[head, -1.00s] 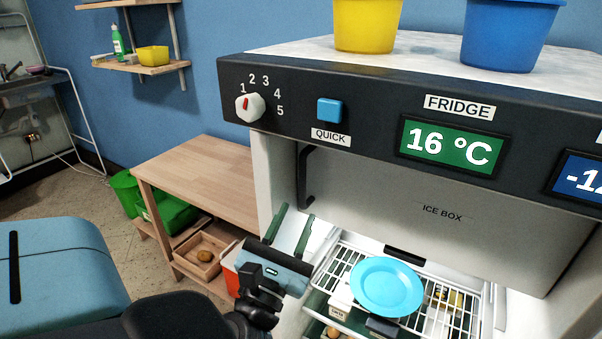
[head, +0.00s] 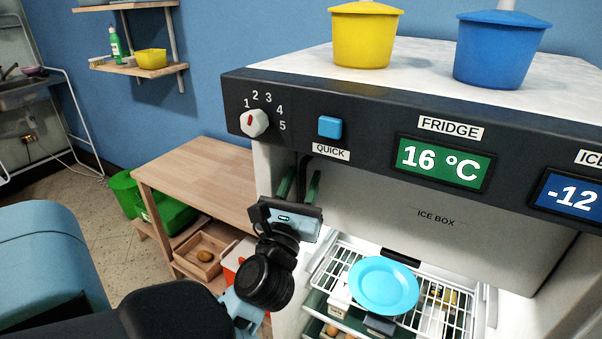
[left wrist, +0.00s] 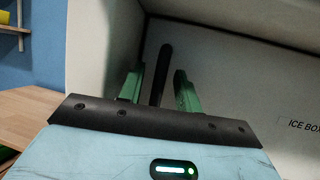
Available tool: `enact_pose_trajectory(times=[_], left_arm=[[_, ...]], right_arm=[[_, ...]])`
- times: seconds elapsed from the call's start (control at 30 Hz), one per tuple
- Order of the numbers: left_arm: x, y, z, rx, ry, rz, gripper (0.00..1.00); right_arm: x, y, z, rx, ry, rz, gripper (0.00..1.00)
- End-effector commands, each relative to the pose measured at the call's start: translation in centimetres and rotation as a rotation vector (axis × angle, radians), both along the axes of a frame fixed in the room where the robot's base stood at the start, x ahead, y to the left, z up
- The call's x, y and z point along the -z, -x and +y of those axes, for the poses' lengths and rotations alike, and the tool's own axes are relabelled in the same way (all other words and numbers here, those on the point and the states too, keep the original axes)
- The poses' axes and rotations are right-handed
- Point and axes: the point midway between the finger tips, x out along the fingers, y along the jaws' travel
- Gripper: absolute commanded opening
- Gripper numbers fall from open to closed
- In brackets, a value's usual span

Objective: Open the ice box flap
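The ice box flap (head: 400,220) is a light panel marked ICE BOX in the fridge's upper part, and it looks shut. Its dark upright handle is at the flap's left side, mostly hidden behind my left gripper in the head view. In the left wrist view the dark handle (left wrist: 162,72) stands between the two green fingers. My left gripper (head: 300,184) is open, its fingers on either side of the handle with gaps visible; the flap (left wrist: 240,85) is behind them. My right gripper is not in view.
A blue plate (head: 383,286) lies on the white wire shelf (head: 450,310) below the flap. The dark control panel (head: 370,145) overhangs above my left gripper. Yellow (head: 362,38) and blue (head: 500,52) pots stand on top. A wooden table (head: 200,175) is at the left.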

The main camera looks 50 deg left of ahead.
Motion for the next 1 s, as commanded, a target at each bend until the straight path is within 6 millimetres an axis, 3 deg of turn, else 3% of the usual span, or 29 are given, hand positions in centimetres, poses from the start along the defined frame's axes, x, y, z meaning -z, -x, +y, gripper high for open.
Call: enact_pose_trajectory(times=[0.4, 0.67, 1.0], left_arm=[[-0.31, -0.75, 0.42, -0.002, -0.001, 0.001, 0.34], [-0.31, -0.73, 0.4, 0.0, -0.001, 0.0, 0.0], [-0.31, -0.72, 0.4, -0.002, 0.0, 0.0, 0.0]], right_arm=[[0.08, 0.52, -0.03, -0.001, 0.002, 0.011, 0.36], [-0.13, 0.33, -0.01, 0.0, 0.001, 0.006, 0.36], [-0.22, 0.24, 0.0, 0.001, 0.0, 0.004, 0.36]])
